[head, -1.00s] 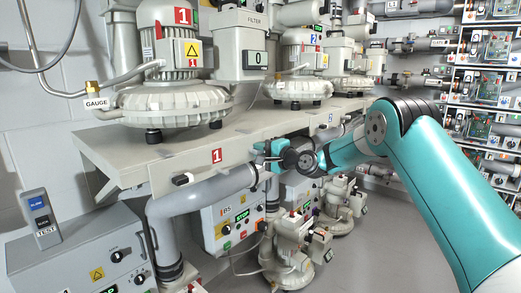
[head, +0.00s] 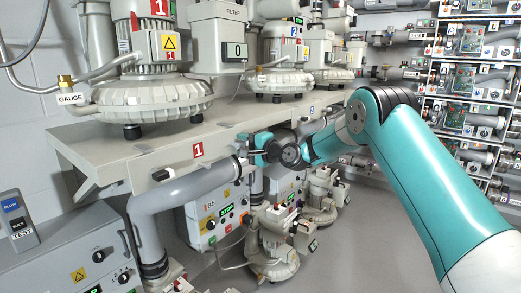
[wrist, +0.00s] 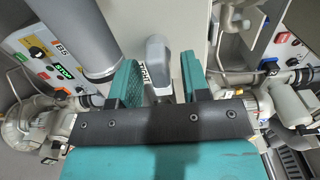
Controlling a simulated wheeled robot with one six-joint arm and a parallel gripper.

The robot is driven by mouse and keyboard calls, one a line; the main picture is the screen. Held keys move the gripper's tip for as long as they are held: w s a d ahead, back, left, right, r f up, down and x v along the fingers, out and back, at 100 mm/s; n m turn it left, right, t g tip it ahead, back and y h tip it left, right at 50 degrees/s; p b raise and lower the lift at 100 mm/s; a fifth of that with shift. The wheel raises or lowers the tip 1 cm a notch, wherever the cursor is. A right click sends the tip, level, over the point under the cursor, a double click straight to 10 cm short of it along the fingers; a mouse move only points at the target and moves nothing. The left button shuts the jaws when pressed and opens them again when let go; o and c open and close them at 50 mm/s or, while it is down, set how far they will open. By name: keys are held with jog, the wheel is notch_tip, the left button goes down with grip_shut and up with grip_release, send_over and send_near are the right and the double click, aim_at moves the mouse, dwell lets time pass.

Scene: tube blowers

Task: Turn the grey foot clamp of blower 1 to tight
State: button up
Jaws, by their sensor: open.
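Blower 1 (head: 150,98) stands on the beige bench, with its red number plate on the bench's front edge. In the wrist view a grey lever handle (wrist: 157,52), which looks like the foot clamp, sticks out between my fingers. A small label, partly hidden, sits beside it and seems to read "TIGHT". My gripper (wrist: 160,66) is open, with one teal finger on each side of the handle and gaps between. In the head view my gripper (head: 252,151) is at the bench's front edge, right of the plate; the handle is hard to make out there.
A thick grey pipe (head: 190,190) runs below the bench edge; it also shows close to my left finger in the wrist view (wrist: 82,35). Control boxes (head: 213,212) and smaller pumps (head: 275,245) stand under the bench. Grey floor is open at the right.

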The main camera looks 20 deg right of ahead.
jog(key=b+v, duration=0.5)
jog(key=v, duration=1.1)
jog(key=shift+s+d, duration=0.25)
jog(key=shift+s, duration=0.05)
jog(key=shift+a, duration=0.1)
